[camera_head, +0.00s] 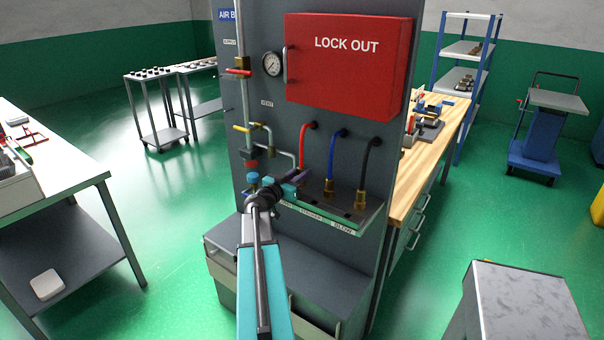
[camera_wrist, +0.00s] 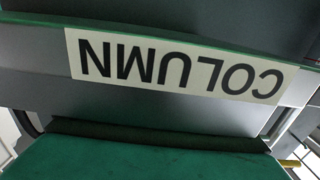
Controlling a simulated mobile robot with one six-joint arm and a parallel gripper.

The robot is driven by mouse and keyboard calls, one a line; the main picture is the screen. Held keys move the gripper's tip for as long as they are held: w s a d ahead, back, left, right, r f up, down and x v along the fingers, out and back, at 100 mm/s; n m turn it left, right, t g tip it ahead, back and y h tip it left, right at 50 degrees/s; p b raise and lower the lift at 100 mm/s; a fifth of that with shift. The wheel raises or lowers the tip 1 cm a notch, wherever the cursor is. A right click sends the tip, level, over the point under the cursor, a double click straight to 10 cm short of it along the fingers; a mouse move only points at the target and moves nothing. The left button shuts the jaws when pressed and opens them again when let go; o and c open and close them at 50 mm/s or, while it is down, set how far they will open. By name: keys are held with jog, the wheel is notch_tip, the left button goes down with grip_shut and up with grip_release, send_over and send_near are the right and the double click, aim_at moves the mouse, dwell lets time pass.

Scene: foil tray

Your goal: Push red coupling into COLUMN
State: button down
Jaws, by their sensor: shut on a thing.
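My gripper (camera_head: 296,184) is at the left end of the panel's small shelf, in the head view. It is shut at the lower end of the red hose (camera_head: 303,152); the red coupling there is mostly hidden behind the jaws. The wrist view shows the COLUMN label (camera_wrist: 180,68) upside down and close, on a grey front edge. The COLUMN socket is not visible, so I cannot tell whether the coupling is touching it. No fingers show in the wrist view.
The blue hose (camera_head: 333,160) and black hose (camera_head: 364,160) hang to the right, ending in brass couplings at the shelf (camera_head: 372,218). Pipes and valves (camera_head: 250,152) stand close on the left. A red LOCK OUT box (camera_head: 348,75) is above.

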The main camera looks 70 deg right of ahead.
jog(key=shift+f+b, duration=0.15)
jog(key=shift+b, duration=0.2)
dwell(0.4)
jog(key=c, duration=1.5)
grip_release()
jog(key=shift+o, duration=0.2)
jog(key=b+v, duration=0.4)
jog(key=v, duration=1)
jog(key=shift+b, duration=0.3)
jog(key=shift+d, duration=0.1)
